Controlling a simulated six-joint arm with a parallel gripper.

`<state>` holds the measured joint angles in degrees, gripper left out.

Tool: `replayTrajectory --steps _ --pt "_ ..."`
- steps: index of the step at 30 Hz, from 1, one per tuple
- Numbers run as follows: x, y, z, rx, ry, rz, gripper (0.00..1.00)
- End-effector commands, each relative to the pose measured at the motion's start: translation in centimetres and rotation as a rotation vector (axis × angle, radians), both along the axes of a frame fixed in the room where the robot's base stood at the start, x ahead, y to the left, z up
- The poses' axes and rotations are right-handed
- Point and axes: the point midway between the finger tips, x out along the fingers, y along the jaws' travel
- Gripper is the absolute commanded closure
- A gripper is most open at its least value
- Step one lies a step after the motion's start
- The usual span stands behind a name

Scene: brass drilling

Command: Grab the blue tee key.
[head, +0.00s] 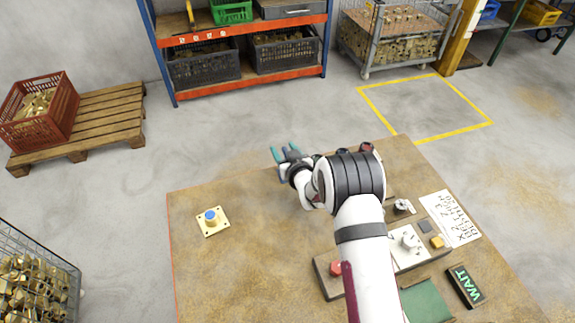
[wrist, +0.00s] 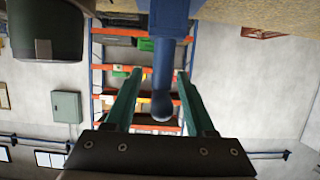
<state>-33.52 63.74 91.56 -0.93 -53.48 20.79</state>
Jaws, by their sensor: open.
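The blue tee key (wrist: 164,62) shows in the wrist view as a thick blue piece at the top with a thinner bar ending in a rounded tip. The bar lies in the gap between the two teal fingers of my gripper (wrist: 160,88). The fingers are apart, and I see a gap on each side of the bar; depth is hard to judge. In the head view my gripper (head: 285,153) is at the far edge of the table, pointing away. There my arm and fingers mostly hide the key.
A dark rounded object (wrist: 45,30) is close by at upper left in the wrist view.

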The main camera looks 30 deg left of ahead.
Motion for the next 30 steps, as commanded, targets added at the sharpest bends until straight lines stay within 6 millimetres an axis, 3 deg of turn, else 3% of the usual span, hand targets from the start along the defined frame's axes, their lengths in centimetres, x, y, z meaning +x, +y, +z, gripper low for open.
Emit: replayTrajectory --steps 3,12,30 --pt "-0.02 -0.02 0.02 0.000 0.000 0.000 0.47" --pt "-0.04 -0.04 0.03 0.000 0.000 0.000 1.00" --pt "-0.05 -0.05 0.05 0.000 0.000 0.000 1.00"
